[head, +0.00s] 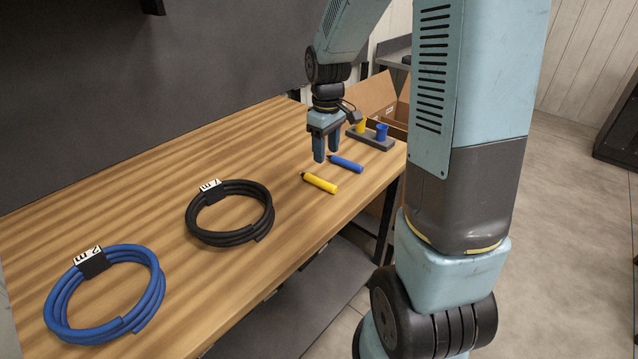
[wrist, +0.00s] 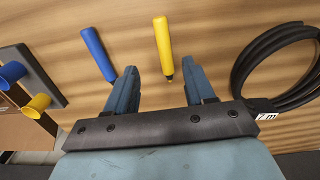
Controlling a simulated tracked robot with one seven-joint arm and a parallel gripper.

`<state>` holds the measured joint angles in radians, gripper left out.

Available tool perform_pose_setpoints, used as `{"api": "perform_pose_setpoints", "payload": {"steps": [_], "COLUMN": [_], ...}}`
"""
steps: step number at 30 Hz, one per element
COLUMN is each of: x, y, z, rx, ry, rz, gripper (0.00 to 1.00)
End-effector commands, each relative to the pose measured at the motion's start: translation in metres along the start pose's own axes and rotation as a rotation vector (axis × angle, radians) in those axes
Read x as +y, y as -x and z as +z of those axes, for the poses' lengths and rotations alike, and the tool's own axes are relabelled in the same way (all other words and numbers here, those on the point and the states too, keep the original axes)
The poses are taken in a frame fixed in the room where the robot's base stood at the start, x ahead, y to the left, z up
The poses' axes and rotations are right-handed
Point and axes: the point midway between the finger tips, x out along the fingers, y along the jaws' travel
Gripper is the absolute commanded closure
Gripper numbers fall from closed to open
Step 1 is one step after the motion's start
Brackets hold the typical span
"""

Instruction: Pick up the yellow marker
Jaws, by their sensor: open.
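The yellow marker (head: 320,183) lies on the wooden table near its right front edge. It also shows in the wrist view (wrist: 163,47), its dark tip pointing toward the gap between my fingers. My gripper (head: 326,156) is open and empty, above the table and a little behind the yellow marker, apart from it. In the wrist view my gripper (wrist: 159,86) has its two blue fingers spread, with the yellow marker's tip between them in the picture. A blue marker (head: 346,163) lies behind the yellow one; in the wrist view the blue marker (wrist: 98,54) is left of my fingers.
A grey holder (head: 385,142) with a yellow cup (head: 361,125) and a blue cup (head: 381,132) stands at the table's far right. A cardboard box (head: 374,93) is behind it. A black cable coil (head: 204,236) and a blue cable coil (head: 68,331) lie to the left.

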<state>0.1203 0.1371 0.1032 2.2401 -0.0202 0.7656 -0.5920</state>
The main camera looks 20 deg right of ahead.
Motion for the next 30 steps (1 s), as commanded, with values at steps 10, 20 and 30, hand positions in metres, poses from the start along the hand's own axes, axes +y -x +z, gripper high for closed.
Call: {"api": "perform_pose_setpoints", "payload": {"steps": [10, 20, 30], "x": [-0.001, -0.006, -0.006], "y": [-0.046, -0.076, -0.101], "z": [0.000, 0.001, 0.001], "rx": [-0.001, -0.003, 0.000], "ry": [0.001, 0.000, 0.000], "rz": [0.000, -0.003, 0.000], "gripper": [0.46, 0.46, 0.46]}}
